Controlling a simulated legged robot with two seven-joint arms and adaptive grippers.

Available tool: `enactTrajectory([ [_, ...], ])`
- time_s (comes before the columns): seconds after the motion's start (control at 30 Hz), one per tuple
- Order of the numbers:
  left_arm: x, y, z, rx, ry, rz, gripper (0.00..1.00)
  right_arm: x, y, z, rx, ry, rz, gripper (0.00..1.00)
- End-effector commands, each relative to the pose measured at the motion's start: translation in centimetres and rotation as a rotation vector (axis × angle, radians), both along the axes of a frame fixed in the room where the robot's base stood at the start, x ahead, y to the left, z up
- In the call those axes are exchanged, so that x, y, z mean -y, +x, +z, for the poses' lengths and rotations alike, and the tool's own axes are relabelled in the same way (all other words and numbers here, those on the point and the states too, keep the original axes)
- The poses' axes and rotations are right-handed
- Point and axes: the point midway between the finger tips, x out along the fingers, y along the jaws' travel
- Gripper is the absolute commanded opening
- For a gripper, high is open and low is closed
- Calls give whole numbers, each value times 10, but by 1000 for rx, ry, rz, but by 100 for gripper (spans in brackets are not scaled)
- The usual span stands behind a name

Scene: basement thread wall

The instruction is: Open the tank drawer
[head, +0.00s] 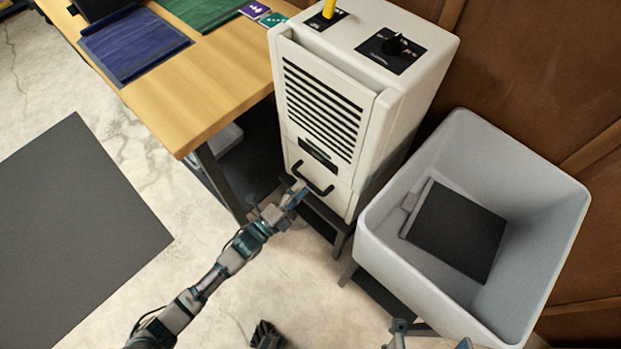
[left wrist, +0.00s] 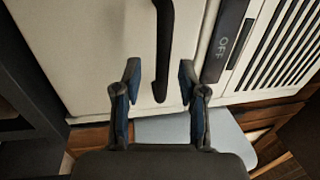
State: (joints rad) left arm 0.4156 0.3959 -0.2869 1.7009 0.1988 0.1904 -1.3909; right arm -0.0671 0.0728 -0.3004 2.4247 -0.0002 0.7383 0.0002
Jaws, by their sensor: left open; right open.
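A white dehumidifier-like unit (head: 392,125) has dark vent slats on its front. Below them is the tank drawer (head: 324,192), its front looking flush with the body. A black bar handle (head: 318,187) crosses the drawer front; it also shows in the left wrist view (left wrist: 164,45). My right gripper (head: 432,334) is open at the bottom edge, partly cut off.
A grey utility sink (head: 375,235) with a dark panel (head: 455,230) inside stands to the right of the unit. A wooden table (head: 225,85) stands at the left. A display reading OFF (left wrist: 228,40) is beside the handle.

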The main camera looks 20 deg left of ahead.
Motion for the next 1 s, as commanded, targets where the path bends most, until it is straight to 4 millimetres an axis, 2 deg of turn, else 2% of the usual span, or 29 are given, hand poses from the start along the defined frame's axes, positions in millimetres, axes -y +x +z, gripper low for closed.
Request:
enactTrajectory([
  [0.2,9,25,3,-1,-1,0,41,-1,7,-6,2,-5,1,100],
  [0.57,11,30,7,1,-1,0,41,-1,5,4,29,-1,0,100],
  [0.73,11,30,7,1,-1,0,1,-1,6,3,27,-1,1,100],
  [1.0,11,30,6,-2,0,0,0,-1,7,-1,17,-2,1,100],
])
